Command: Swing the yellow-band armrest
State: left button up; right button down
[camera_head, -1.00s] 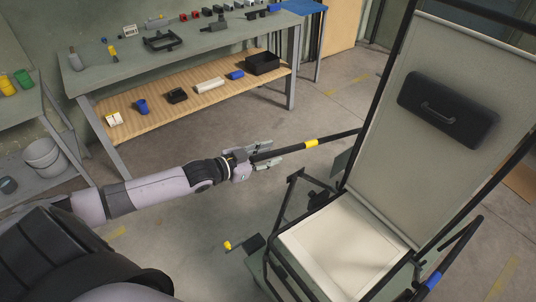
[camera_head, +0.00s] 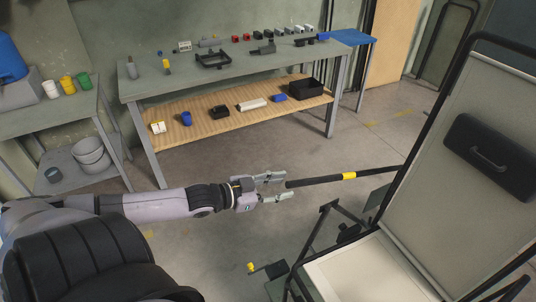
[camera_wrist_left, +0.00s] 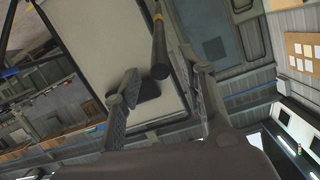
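The yellow-band armrest (camera_head: 335,178) is a black bar extending left from the lounger (camera_head: 468,130), roughly level, with a yellow band (camera_head: 349,175) partway along it. My left gripper (camera_head: 286,186) is at the bar's free end, its fingers spread. The left wrist view shows the open fingers (camera_wrist_left: 168,82) with the bar's round end (camera_wrist_left: 160,71) in line with the gap between them, and no finger visibly closed on it. The lounger has a pale seat (camera_head: 365,272) and an upright backrest with a dark headrest (camera_head: 488,157). My right gripper is not in view.
A workbench (camera_head: 190,80) with small parts and a wooden lower shelf (camera_head: 230,122) stands at the back. A grey side table (camera_head: 40,118) with cups is at the left. Bare floor (camera_head: 240,160) lies between the bench and the lounger.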

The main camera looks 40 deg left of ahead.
pick_arm(q)
jog(key=shift+v, duration=1.8)
jog(key=shift+a, duration=0.1)
